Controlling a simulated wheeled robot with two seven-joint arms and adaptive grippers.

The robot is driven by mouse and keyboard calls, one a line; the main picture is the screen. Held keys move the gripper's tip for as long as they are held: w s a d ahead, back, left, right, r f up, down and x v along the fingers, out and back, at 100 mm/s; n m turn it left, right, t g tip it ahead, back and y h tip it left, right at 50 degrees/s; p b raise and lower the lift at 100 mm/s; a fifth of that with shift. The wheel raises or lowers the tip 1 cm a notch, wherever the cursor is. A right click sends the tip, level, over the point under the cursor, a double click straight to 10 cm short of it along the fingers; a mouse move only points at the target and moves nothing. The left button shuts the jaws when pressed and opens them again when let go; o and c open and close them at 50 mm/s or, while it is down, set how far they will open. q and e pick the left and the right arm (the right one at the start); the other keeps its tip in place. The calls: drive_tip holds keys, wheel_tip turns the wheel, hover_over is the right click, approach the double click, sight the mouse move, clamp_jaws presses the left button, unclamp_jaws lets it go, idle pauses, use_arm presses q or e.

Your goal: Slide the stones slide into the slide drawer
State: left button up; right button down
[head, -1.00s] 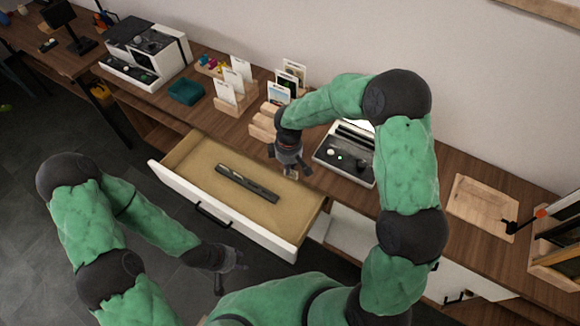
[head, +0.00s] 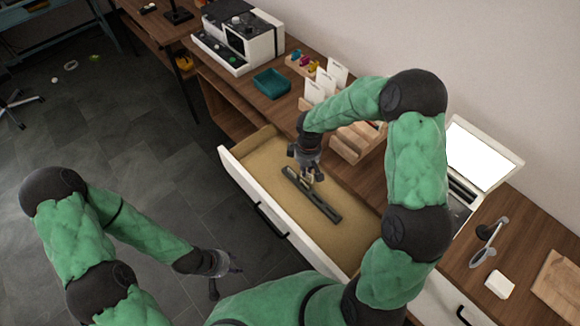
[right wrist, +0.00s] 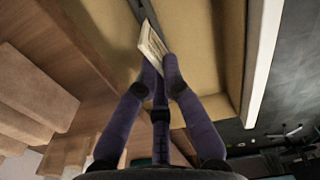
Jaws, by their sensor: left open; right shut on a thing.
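My right gripper (head: 310,174) is inside the outline of the open drawer (head: 262,212), over the dark slotted bar (head: 322,203) that lies on its tan floor. It is shut on a small pale slide (right wrist: 152,46), which shows between the purple fingertips in the right wrist view. The slide's far end is close to the dark bar; I cannot tell whether they touch. Any picture on the slide is not readable. My left gripper (head: 226,275) is open and empty, low over the floor in front of the drawer.
On the desk stand a white and black machine (head: 240,38), a teal tray (head: 272,83), white cards in a holder (head: 322,86), wooden stepped racks (head: 352,146) and a lit light box or screen (head: 480,155). My right arm hides part of the desk.

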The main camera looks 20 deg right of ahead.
drive_tip(key=d+f+b, duration=0.1)
drive_tip(key=f+b, duration=0.2)
drive_tip(key=f, duration=0.1)
drive_tip(key=s+d+f+m+b, duration=0.1)
drive_tip(key=d+f+b, duration=0.1)
drive_tip(key=f+b, duration=0.1)
drive_tip(key=s+d+f+m+b, duration=0.1)
drive_tip(key=f+b, duration=0.2)
drive_tip(key=f, duration=0.3)
drive_tip(key=shift+d+f, duration=0.1)
drive_tip(key=shift+d, duration=0.2)
drive_tip(key=shift+f, duration=0.15)
idle(0.7)
drive_tip(key=shift+f+b, duration=1.4)
drive_tip(key=shift+f, duration=0.05)
drive_tip(key=c, duration=1.3)
unclamp_jaws()
